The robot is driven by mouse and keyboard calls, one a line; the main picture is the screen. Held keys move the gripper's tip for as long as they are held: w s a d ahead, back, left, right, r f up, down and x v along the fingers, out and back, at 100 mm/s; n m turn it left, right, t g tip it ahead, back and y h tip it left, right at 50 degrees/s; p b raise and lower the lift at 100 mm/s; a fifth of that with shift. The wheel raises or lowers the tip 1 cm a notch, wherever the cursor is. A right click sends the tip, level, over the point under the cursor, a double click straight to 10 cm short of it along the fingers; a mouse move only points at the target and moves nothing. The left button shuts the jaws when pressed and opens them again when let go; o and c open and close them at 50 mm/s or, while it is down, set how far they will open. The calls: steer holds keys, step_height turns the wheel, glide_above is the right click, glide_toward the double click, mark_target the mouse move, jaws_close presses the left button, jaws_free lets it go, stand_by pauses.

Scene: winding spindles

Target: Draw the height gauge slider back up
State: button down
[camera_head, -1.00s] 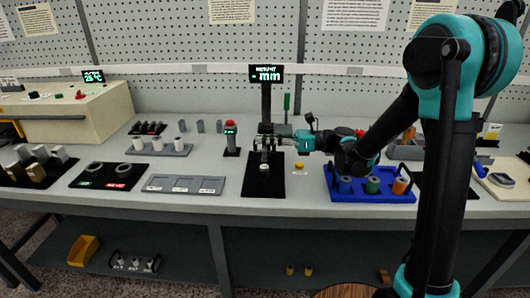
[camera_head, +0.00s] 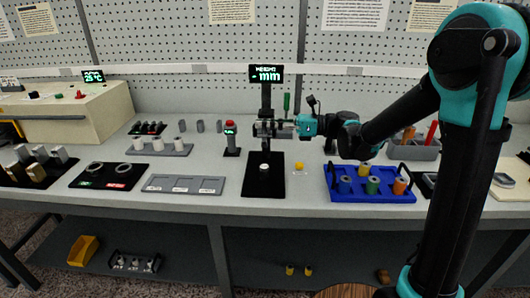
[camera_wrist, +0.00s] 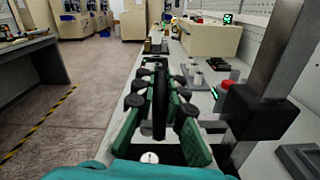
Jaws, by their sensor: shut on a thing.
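The height gauge has a dark upright column (camera_head: 266,97), a display on top (camera_head: 266,73) reading "HEIGHT" and "- mm", and a black base plate (camera_head: 262,186). Its slider (camera_wrist: 252,112) is a black block around the column in the wrist view. My gripper (camera_head: 272,129) is at the slider, partway up the column, reaching in from the right. In the wrist view its green fingers (camera_wrist: 160,105) are closed on a dark upright part of the slider. A small white-topped piece (camera_head: 264,167) stands on the base plate, below and apart from the slider. The fingers partly hide the slider.
A red-topped post (camera_head: 231,137) stands close on the left. A grey three-slot tray (camera_head: 184,185) lies further left. A blue tray (camera_head: 372,196) with several coloured spools is on the right, and a small yellow thing (camera_head: 299,166) sits between. The pegboard wall is behind.

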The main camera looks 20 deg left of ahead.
steer(key=shift+r, duration=3.95)
steer(key=shift+w, duration=0.1)
steer(key=c, duration=1.6)
jaws_free()
steer(key=v, duration=0.7)
steer(key=shift+f, duration=0.1)
